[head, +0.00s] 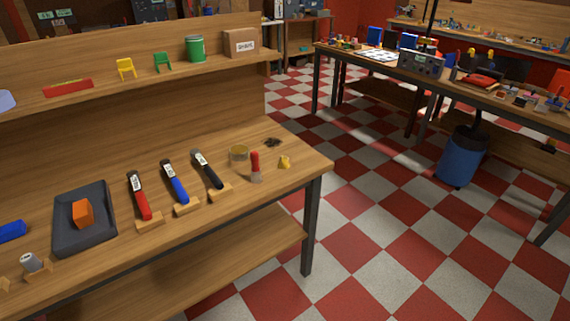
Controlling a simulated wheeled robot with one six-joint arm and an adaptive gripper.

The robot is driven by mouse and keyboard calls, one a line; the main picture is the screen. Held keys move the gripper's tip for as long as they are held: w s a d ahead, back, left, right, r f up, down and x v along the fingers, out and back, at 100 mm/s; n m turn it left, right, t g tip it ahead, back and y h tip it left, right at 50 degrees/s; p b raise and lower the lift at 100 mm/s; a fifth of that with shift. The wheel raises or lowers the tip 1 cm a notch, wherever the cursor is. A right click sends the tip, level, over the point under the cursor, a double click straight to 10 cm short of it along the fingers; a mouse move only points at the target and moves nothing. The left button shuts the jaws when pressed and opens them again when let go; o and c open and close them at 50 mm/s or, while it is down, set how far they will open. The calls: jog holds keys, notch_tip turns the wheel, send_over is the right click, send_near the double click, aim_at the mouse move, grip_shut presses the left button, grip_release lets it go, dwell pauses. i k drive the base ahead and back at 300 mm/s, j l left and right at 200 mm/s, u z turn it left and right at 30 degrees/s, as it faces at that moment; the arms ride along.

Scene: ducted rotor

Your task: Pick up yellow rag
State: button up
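A small yellow item (285,161) lies on the wooden workbench (105,242) near its right end, beside a red-handled tool. It looks like a small bunched piece, but it is too small to tell surely whether it is the yellow rag. No other rag-like yellow thing is clear on this bench. My gripper is not in view.
Left of the yellow item are a yellowish round tin (238,153), the red-handled tool (255,166), several scrapers on wooden blocks and a dark tray (82,220) with an orange block. A shelf (190,72) overhangs behind. Checkered floor (395,240) is open to the right.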

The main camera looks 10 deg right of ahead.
aim_at(283, 163)
jog(key=i+j+u, duration=0.65)
jog(key=i+l, duration=0.05)
jog(key=i, duration=0.05)
